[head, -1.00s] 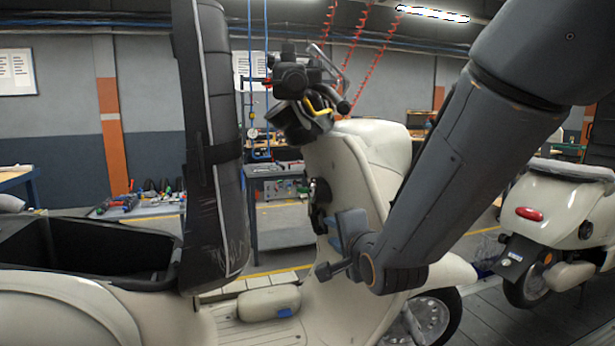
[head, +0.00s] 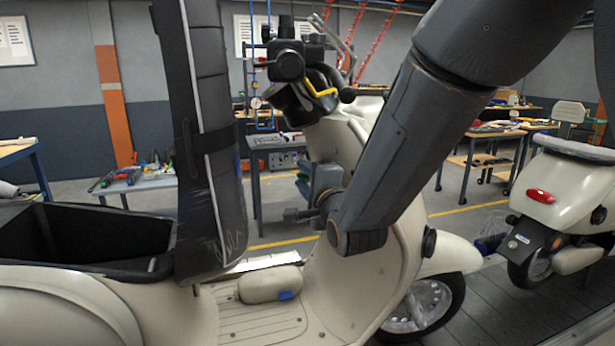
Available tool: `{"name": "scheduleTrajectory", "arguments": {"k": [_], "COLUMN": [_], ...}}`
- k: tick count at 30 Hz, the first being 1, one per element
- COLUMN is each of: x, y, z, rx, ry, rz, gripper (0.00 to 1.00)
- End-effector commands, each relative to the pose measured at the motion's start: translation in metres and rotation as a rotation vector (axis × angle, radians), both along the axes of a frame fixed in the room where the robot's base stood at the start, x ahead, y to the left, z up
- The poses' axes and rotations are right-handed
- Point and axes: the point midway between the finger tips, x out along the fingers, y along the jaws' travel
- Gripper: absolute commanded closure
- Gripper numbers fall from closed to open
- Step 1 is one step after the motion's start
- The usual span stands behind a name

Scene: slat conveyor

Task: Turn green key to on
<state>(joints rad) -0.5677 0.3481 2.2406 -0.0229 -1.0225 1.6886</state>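A cream scooter (head: 262,325) stands in front of me, with its seat (head: 212,200) tipped up and its handlebar (head: 290,65) beyond. The inner face of its front shield (head: 335,140) is partly covered by my arm. My gripper (head: 304,180) is at the shield's inner side, with blue-green finger parts pointing away from me. The fingers are small and partly hidden by the wrist, so I cannot tell their opening or whether they touch anything. I cannot make out the green key; the lock area is hidden behind my gripper.
An open black storage bin (head: 85,240) lies under the raised seat at left. A second cream scooter (head: 560,190) stands at right on the dark slat conveyor (head: 480,315). Workbenches (head: 280,143) line the background.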

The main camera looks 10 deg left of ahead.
Motion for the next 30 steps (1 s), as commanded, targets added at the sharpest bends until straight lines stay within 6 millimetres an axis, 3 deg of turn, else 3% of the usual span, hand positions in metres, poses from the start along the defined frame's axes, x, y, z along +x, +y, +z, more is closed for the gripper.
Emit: {"name": "scheduleTrajectory", "arguments": {"k": [9,21,22,27,30], "x": [0.034,0.041,0.041,0.041,0.041], "y": [0.023,0.028,0.028,0.028,0.028], "z": [0.001,0.0,0.0,0.0,0.0], "rx": [0.0,0.0,0.0,0.0,0.0], "ry": [0.001,0.001,0.001,0.001,0.001], "rz": [0.001,0.001,0.001,0.001,0.001], "gripper": [0.7,0.7,0.72,1.0,1.0]}}
